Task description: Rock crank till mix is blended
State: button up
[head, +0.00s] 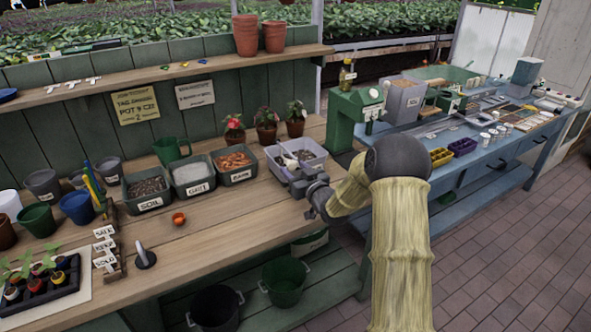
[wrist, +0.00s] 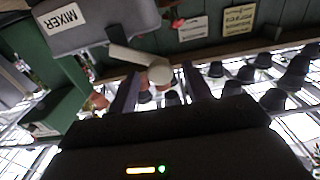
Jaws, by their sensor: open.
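The mixer is a grey-lilac tub on the wooden bench in the head view (head: 314,158), with dark mix and pale parts showing inside. In the wrist view its grey body (wrist: 95,22) bears a MIXER label, and a cream crank arm (wrist: 128,56) ends in a round cream knob (wrist: 160,72). My gripper (head: 306,186) is at the mixer's near side. In the wrist view my gripper (wrist: 160,84) is open, its two dark fingers either side of the knob's line. Whether they touch the knob I cannot tell. The mix is hidden in the wrist view.
Tubs of soil (head: 148,190), grit (head: 194,176) and bark (head: 234,165) stand left of the mixer. Potted flowers (head: 266,126) stand behind it. A green machine (head: 352,118) stands to its right. The bench front (head: 225,225) left of my gripper is mostly clear.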

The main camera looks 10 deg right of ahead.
jog(key=shift+c, duration=0.2)
grip_shut()
